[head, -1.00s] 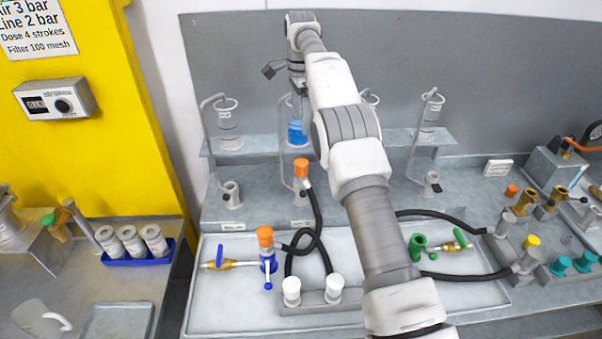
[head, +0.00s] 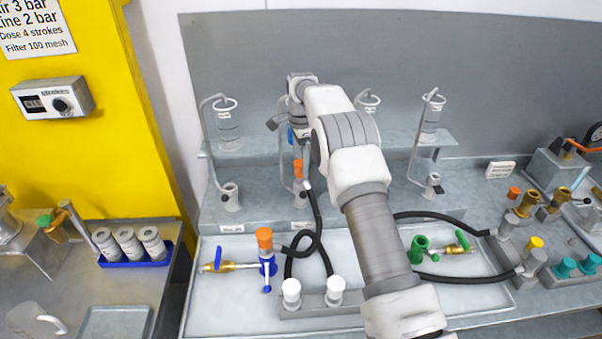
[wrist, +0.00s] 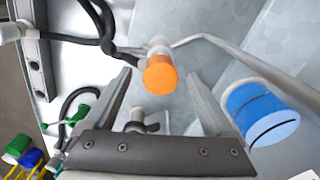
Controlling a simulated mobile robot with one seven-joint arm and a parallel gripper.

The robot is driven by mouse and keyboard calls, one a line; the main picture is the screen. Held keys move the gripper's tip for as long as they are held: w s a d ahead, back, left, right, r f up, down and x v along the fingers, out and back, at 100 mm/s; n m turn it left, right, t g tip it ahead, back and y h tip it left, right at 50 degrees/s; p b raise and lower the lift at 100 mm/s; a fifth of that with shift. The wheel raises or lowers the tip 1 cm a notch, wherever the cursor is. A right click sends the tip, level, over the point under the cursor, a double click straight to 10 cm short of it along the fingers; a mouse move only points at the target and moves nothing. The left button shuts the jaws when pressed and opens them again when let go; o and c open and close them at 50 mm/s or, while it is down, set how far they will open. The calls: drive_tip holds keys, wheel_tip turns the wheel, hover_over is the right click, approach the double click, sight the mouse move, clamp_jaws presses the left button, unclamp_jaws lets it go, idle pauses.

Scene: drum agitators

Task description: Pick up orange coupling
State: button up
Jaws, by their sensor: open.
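The orange coupling (head: 298,169) sits on the end of a black hose, at one of the stands behind the tray. In the wrist view its round orange end (wrist: 161,76) faces me, just beyond and between my fingertips. My gripper (head: 299,146) is above it in the head view, pointing down and partly hiding the area. In the wrist view the two fingers of my gripper (wrist: 160,80) are spread apart, with nothing held between them. I cannot tell the exact gap to the coupling.
A blue-filled cup (wrist: 260,112) stands close to the right finger in the wrist view. Another orange-topped piece (head: 264,238) stands on a blue valve in the tray (head: 215,310). The black hose (head: 318,215) loops below. Metal stand rods rise nearby.

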sight(301, 176)
drive_tip(key=shift+f, duration=1.4)
clamp_jaws()
